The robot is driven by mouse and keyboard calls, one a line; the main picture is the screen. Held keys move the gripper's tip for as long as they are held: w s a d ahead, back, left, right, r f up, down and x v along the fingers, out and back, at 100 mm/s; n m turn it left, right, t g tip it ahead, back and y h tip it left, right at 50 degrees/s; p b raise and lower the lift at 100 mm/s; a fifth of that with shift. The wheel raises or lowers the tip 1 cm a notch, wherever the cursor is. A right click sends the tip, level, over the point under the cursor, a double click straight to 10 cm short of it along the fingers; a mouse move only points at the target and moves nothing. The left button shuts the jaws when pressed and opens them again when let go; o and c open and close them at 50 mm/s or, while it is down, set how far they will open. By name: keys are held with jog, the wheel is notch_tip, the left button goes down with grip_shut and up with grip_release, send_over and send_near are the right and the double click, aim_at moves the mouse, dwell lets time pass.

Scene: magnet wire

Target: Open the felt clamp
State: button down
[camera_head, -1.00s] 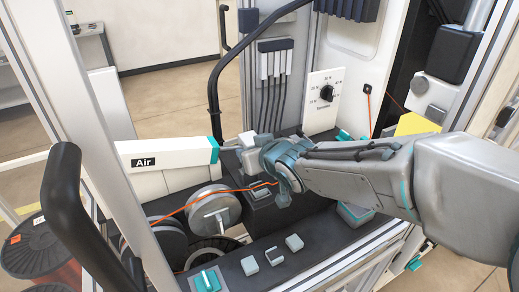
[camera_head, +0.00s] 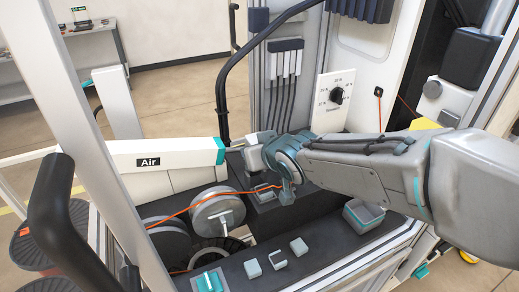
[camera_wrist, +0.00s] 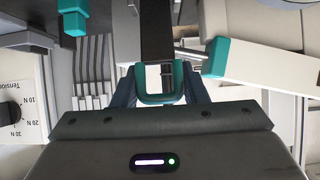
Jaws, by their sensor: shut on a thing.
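My gripper (camera_wrist: 160,85) has its two dark fingers on either side of a teal-edged, U-shaped piece in the wrist view and is shut on it. It seems to be part of the felt clamp, though I cannot be sure. In the head view my gripper (camera_head: 257,150) reaches left, just right of the teal end of the Air unit. My wrist hides most of what it holds. Below it, a small dark block with a light grey frame (camera_head: 264,192) sits on the machine deck. The orange wire (camera_head: 180,208) runs over the grey wheel towards it.
The white Air unit (camera_head: 180,152) is close to the left of my gripper. The tension dial (camera_head: 336,94) and cables stand behind. A grey wheel (camera_head: 218,212) is in front. Small light blocks and a teal-rimmed tray (camera_head: 363,216) lie along the front edge.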

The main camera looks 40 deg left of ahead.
jog(key=shift+f, duration=0.45)
dwell(1.1)
jog(key=c, duration=0.9)
grip_release()
jog(key=shift+o, duration=0.2)
jog(key=shift+a, duration=0.15)
jog(key=shift+r, duration=0.15)
jog(key=shift+r, duration=0.15)
jog(key=shift+d+r+p, duration=0.35)
jog(key=shift+d+p, duration=0.05)
jog(key=shift+p, duration=0.15)
jog(key=p+v, duration=0.6)
jog(key=shift+s+d, duration=0.2)
